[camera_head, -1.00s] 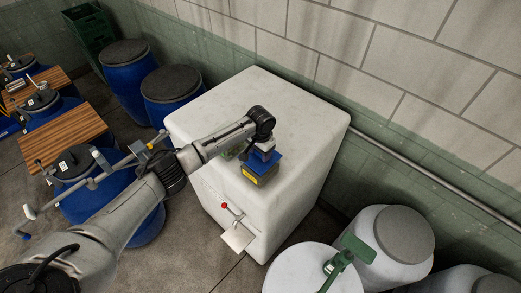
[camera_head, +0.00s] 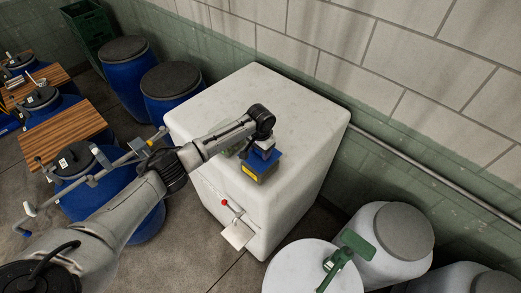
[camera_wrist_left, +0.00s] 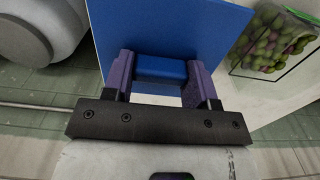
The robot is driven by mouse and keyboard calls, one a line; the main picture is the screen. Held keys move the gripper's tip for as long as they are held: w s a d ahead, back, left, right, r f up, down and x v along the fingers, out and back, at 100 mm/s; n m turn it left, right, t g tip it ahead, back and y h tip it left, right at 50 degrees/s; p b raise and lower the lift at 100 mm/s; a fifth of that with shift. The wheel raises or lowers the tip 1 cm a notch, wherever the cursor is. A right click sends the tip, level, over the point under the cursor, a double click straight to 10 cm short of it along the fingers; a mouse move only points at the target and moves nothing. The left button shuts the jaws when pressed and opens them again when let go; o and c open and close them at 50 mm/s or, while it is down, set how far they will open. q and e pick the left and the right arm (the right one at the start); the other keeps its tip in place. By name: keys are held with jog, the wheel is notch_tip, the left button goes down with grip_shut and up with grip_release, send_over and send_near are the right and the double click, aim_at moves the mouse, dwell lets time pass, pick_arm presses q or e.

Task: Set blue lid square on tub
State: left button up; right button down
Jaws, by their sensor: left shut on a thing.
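My left gripper (camera_head: 266,149) is shut on the raised blue grip of the blue lid (camera_head: 256,163), above the near part of the white block's top. The left wrist view shows the gripper's fingers (camera_wrist_left: 160,82) on both sides of that grip, with the flat blue lid (camera_wrist_left: 200,25) beyond it. A clear tub (camera_wrist_left: 275,42) of green and purple round pieces stands at the right in that view, beside the lid. In the head view a greenish part of it (camera_head: 234,148) shows beside my arm, which hides most of it. A yellow patch shows under the lid's near edge. My right gripper is out of view.
The white block (camera_head: 300,100) has free room on its far top. A red-knobbed lever (camera_head: 226,203) sticks out of its near side. Blue drums (camera_head: 170,108) stand left, white drums (camera_head: 366,237) right. A block wall (camera_head: 400,60) is behind.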

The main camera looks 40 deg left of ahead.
pick_arm(q)
jog(key=shift+p, duration=0.3)
dwell(0.7)
jog(key=shift+f, duration=0.2)
dwell(0.6)
jog(key=shift+f+p, duration=0.15)
jog(key=shift+p, duration=0.35)
dwell(0.5)
jog(key=o, duration=1)
notch_tip(320, 180, up, 14)
jog(key=b, duration=0.3)
